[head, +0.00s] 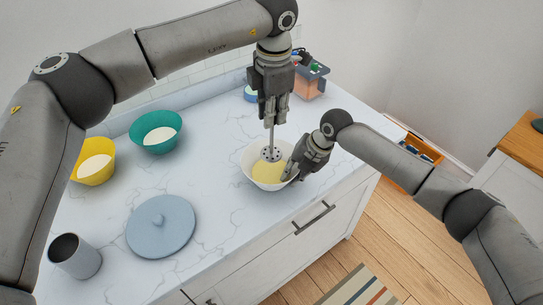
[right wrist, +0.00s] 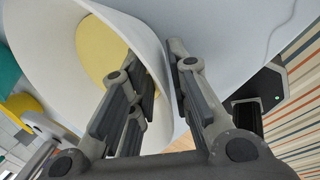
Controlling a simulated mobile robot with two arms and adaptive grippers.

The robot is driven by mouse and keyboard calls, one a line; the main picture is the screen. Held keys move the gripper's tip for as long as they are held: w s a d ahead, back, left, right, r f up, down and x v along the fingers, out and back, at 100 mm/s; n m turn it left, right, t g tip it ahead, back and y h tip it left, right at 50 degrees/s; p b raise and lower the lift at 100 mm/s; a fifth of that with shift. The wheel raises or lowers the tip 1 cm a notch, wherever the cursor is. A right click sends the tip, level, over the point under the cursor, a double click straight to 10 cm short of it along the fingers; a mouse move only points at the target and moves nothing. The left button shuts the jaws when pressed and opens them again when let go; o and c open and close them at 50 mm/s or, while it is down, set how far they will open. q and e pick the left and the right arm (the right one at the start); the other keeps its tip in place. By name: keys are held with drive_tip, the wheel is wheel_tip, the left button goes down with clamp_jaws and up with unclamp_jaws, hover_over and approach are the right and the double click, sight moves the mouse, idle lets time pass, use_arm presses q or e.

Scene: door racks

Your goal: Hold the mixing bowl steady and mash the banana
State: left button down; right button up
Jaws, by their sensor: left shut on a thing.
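The white mixing bowl (head: 250,172) stands near the counter's front edge, with flat pale yellow banana (head: 266,172) in its bottom. My left gripper (head: 270,118) is above it, shut on the upright masher (head: 271,153), whose round perforated head is inside the bowl, over the banana's far part. My right gripper (head: 292,172) is at the bowl's right rim. In the right wrist view the bowl wall (right wrist: 55,75) passes between its fingers (right wrist: 165,85), one inside and one outside. Whether both press on the wall is unclear. Banana also shows there (right wrist: 100,48).
A teal bowl (head: 142,122) and a yellow bowl (head: 82,178), both with pale contents, stand left. A blue-grey lid (head: 161,227) and a grey cup (head: 75,256) are nearer. An orange-and-grey container (head: 311,80) stands behind my left gripper. The counter between lid and mixing bowl is clear.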

drive_tip(key=shift+o, duration=0.7)
drive_tip(key=v, duration=1.2)
